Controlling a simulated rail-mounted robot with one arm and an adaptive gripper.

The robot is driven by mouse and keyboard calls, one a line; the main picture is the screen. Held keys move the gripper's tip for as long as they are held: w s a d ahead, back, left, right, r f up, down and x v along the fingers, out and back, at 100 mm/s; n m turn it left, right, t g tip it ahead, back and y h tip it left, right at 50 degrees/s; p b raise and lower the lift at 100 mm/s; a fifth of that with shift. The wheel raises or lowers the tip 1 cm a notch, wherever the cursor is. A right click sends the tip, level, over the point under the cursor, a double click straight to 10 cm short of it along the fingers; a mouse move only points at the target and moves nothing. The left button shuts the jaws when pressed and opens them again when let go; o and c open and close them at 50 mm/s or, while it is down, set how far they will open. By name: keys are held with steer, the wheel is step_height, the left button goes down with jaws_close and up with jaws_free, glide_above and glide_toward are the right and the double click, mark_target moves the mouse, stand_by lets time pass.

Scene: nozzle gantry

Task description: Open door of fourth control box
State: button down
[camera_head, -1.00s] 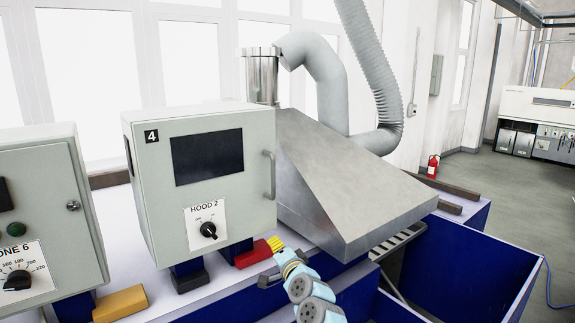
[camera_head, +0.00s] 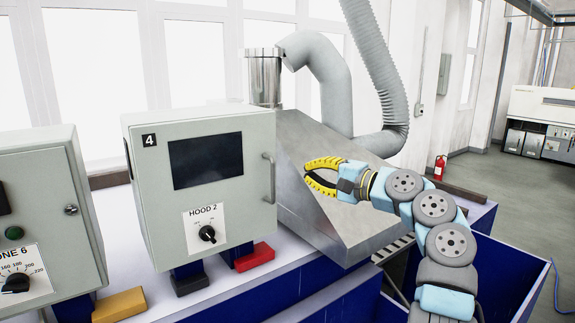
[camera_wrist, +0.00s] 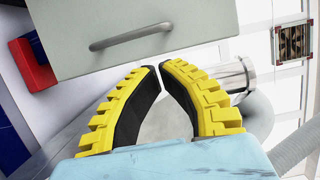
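The fourth control box (camera_head: 205,150) is pale grey, marked "4", with a dark screen and a HOOD 2 knob. Its door looks shut. The door handle (camera_head: 269,178) is a grey vertical bar at the door's right edge. In the wrist view the handle (camera_wrist: 131,37) lies across the door panel (camera_wrist: 190,20), ahead of the fingertips. My gripper (camera_head: 306,173) has yellow and black fingers, is partly open and empty, and points left toward the handle from its right. In the wrist view my gripper (camera_wrist: 158,67) shows a narrow gap between its tips, apart from the handle.
A sloped metal hood (camera_head: 330,215) stands right of the box, behind my gripper. Another control box (camera_head: 45,210) stands at the left. A red block (camera_head: 254,257) and a tan block (camera_head: 119,304) lie below on the bench. A blue bin (camera_head: 500,285) is at the right.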

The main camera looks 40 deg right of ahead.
mark_target(268, 162)
steer(key=w+a+p, duration=0.1)
steer(key=w+p, duration=0.2)
steer(key=w, duration=0.6)
steer(key=shift+w+a, duration=0.35)
steer(key=shift+a, duration=0.05)
steer(key=shift+s+a+f, duration=0.1)
steer(key=shift+s, duration=0.15)
steer(key=shift+s+f+b, duration=0.1)
steer(key=shift+s+b, duration=0.05)
steer(key=shift+b, duration=0.2)
steer(key=shift+s+a+m+h, duration=0.1)
steer(key=shift+s+m+h, duration=0.15)
steer(key=shift+m+h, duration=0.05)
steer(key=shift+s+a+h+b, duration=0.1)
steer(key=shift+s+h+b, duration=0.2)
steer(key=shift+s+b, duration=0.1)
steer(key=shift+s+a+b, duration=0.15)
steer(key=shift+s+b, duration=0.15)
